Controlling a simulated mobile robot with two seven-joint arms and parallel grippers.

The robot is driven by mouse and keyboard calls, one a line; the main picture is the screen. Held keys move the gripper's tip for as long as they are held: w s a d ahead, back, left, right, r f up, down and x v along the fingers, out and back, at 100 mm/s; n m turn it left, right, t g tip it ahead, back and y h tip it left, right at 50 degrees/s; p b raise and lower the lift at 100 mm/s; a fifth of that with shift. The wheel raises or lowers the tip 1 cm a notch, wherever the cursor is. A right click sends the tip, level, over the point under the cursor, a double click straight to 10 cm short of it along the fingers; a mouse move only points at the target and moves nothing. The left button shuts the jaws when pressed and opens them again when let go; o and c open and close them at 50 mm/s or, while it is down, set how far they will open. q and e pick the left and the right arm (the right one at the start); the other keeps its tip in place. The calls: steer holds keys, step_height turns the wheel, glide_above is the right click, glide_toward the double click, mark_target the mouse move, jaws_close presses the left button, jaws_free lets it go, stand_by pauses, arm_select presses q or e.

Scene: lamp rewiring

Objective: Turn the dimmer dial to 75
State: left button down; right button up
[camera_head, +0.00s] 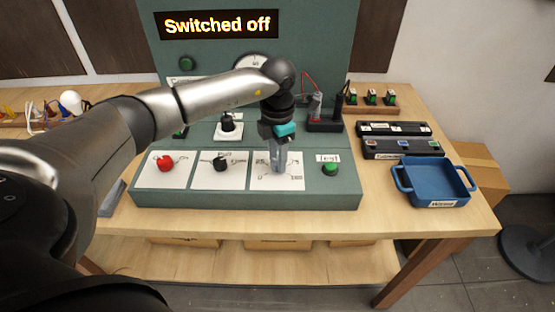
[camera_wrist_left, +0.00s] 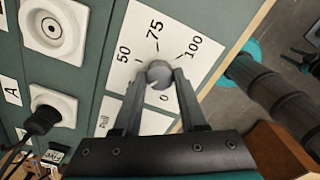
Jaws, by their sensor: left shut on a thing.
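My left gripper (camera_head: 277,166) points down over the right-hand white card of the teal panel and covers most of the dial there in the head view. In the left wrist view, my left gripper (camera_wrist_left: 159,78) is shut on the small grey dimmer dial (camera_wrist_left: 158,72), one finger on each side. The white scale card (camera_wrist_left: 184,38) around the dial shows the marks 0, 50, 75 and 100. I cannot tell which mark the dial points at. A lit display (camera_head: 218,24) reads "Switched off". My right gripper does not show.
A red knob (camera_head: 165,163) and a black knob (camera_head: 221,164) sit left of the dial on the same panel. A green button (camera_head: 331,169) is to its right. A blue tray (camera_head: 433,185) stands at the table's right edge.

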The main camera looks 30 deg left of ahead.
arm_select(q)
steer(key=m+b, duration=0.2)
steer(key=m, duration=0.3)
steer(key=shift+m, duration=0.3)
steer(key=m+b, duration=0.1)
steer(key=m, duration=0.5)
steer(key=shift+w+b, duration=0.1)
steer(key=shift+b, duration=0.3)
steer(key=m+b, duration=0.1)
steer(key=m, duration=0.4)
steer(key=shift+m, duration=0.4)
steer(key=m+b, duration=0.1)
steer(key=m, duration=0.4)
steer(key=shift+r+b, duration=0.1)
steer(key=shift+b, duration=0.2)
steer(key=shift+m, duration=0.3)
steer(key=shift+c, duration=2.3)
jaws_free()
step_height(320, 180, up, 15)
steer(key=p, duration=0.1)
steer(key=shift+p, duration=0.3)
